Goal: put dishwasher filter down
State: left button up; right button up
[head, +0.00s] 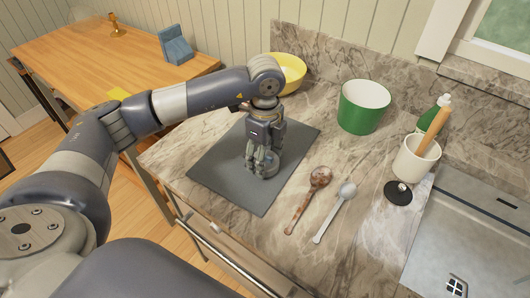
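A grey, roughly cylindrical piece, apparently the dishwasher filter (275,163), is at my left gripper (261,170) over the dark grey mat (222,178) on the marble counter. The gripper points down from my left arm. Its fingers are around the filter and hide much of it. The filter is at the mat's right part, low over or touching it; I cannot tell which. My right gripper is not in view.
A brown spoon (318,179) and a metal spoon (346,191) lie right of the mat. Beyond stand a yellow bowl (290,73), green pot (363,108), cream utensil pot (415,162) and green bottle (434,114). A black stopper (398,192) lies near the sink (455,245). The mat's left part is clear.

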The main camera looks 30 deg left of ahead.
pick_arm(q)
jog(key=shift+f, duration=0.25)
jog(key=o, duration=1.2)
jog(key=shift+r, duration=0.1)
jog(key=shift+c, duration=0.2)
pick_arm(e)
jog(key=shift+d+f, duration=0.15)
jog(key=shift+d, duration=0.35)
pick_arm(q)
jog(key=shift+r, duration=0.1)
jog(key=shift+r, duration=0.2)
notch_tip(320, 180, up, 12)
jog(key=b, duration=0.2)
jog(key=shift+f, duration=0.15)
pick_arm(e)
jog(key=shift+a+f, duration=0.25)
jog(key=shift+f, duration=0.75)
